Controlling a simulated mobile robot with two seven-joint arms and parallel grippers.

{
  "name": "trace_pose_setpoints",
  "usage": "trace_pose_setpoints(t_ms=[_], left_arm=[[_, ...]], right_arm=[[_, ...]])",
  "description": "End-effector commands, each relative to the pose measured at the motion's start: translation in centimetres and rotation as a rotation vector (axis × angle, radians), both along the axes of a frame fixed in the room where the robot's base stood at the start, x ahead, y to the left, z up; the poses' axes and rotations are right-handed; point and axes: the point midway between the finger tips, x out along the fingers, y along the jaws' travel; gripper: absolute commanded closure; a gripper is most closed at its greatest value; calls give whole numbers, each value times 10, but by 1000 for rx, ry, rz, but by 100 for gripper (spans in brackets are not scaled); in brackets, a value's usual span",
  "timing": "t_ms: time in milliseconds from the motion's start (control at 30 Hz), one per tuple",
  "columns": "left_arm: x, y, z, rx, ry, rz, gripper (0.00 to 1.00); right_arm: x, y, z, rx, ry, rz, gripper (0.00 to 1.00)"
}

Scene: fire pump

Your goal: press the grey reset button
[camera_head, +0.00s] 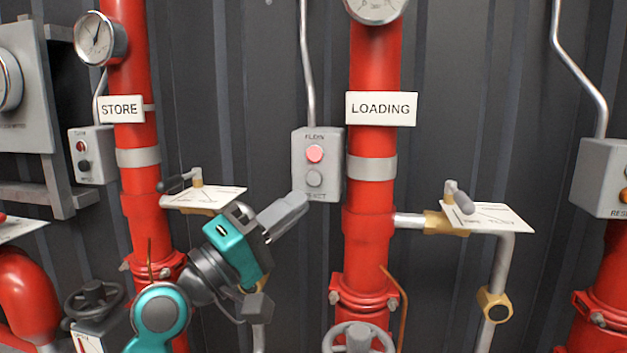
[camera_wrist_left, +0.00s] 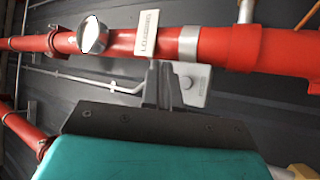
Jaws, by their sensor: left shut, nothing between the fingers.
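The grey reset button (camera_head: 313,179) is the lower of two round parts on a grey control box (camera_head: 332,162) left of the LOADING pipe. A pink-red round part (camera_head: 314,154) sits above it. My left gripper (camera_head: 301,199) is shut and empty, its tips just below and left of the grey button. I cannot tell whether the tips touch the box. In the left wrist view the shut fingers (camera_wrist_left: 163,82) point at the box (camera_wrist_left: 196,88) and cover part of it; a round grey part (camera_wrist_left: 186,83) shows beside them. My right gripper is out of view.
The red LOADING pipe (camera_head: 371,231) stands close right of the box. A valve handle with a card (camera_head: 487,216) juts out farther right, another card (camera_head: 205,196) to the left. Another box (camera_head: 92,156) sits by the STORE pipe, and one (camera_head: 606,176) at far right.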

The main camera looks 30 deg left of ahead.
Motion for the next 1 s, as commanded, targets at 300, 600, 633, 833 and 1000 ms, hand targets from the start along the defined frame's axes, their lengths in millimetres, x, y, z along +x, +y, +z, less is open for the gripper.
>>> trace_pose_setpoints(t_ms=[300,600,633,833,1000], left_arm=[[37,10,-1,1,-1,0,100],[72,18,-1,1,0,0,100],[75,19,-1,2,-1,0,100],[82,21,0,2,-1,1,100],[83,21,0,1,0,0,100]], right_arm=[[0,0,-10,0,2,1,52],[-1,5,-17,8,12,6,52],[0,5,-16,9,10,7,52],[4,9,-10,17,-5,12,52],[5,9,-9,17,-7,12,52]])
